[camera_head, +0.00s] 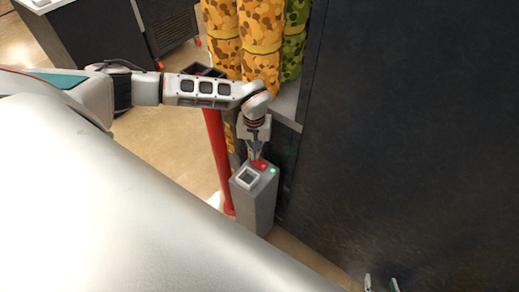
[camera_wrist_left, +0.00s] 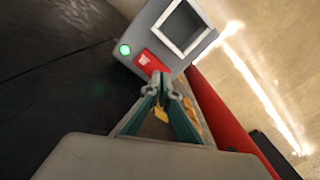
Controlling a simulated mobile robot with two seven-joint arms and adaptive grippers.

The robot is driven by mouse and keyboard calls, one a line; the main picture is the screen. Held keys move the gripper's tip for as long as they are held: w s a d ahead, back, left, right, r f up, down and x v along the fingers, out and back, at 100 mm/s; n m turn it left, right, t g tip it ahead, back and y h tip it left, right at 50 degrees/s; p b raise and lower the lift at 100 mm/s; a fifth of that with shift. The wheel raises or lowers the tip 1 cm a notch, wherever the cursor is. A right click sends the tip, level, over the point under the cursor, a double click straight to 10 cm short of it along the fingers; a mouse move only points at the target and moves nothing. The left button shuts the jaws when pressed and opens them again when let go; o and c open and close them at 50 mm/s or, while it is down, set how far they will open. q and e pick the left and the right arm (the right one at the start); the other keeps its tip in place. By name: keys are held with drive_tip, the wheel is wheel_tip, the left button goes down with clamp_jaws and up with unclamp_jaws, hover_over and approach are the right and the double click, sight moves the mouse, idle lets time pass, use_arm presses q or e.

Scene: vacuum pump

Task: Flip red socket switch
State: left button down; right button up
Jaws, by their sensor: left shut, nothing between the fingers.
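The red socket switch (camera_head: 260,164) is on the top face of a grey box (camera_head: 254,205), between a square white-framed socket (camera_head: 246,177) and a lit green light (camera_head: 272,170). My left gripper (camera_head: 255,156) points down at the switch, its fingers shut and empty. In the left wrist view the fingertips (camera_wrist_left: 161,80) are at the near edge of the red switch (camera_wrist_left: 150,62). I cannot tell whether they touch it. The green light (camera_wrist_left: 125,49) is lit there too. My right gripper (camera_head: 381,283) shows only its two fingertips, apart, at the bottom edge.
A red post (camera_head: 217,160) stands just left of the box. A large dark panel (camera_head: 420,120) fills the right side. Yellow and green camouflage-patterned cylinders (camera_head: 261,40) stand behind my arm. A dark cabinet (camera_head: 172,28) is at the back left, with open floor before it.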

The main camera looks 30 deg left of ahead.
use_arm(q)
drive_tip(key=shift+f+b, duration=0.4)
drive_tip(key=shift+f, duration=0.4)
idle(0.4)
drive_tip(key=shift+r+p, duration=1.6)
drive_tip(key=shift+r, duration=0.4)
drive_tip(key=shift+r+p, duration=1.35)
drive_tip(key=shift+r, duration=0.2)
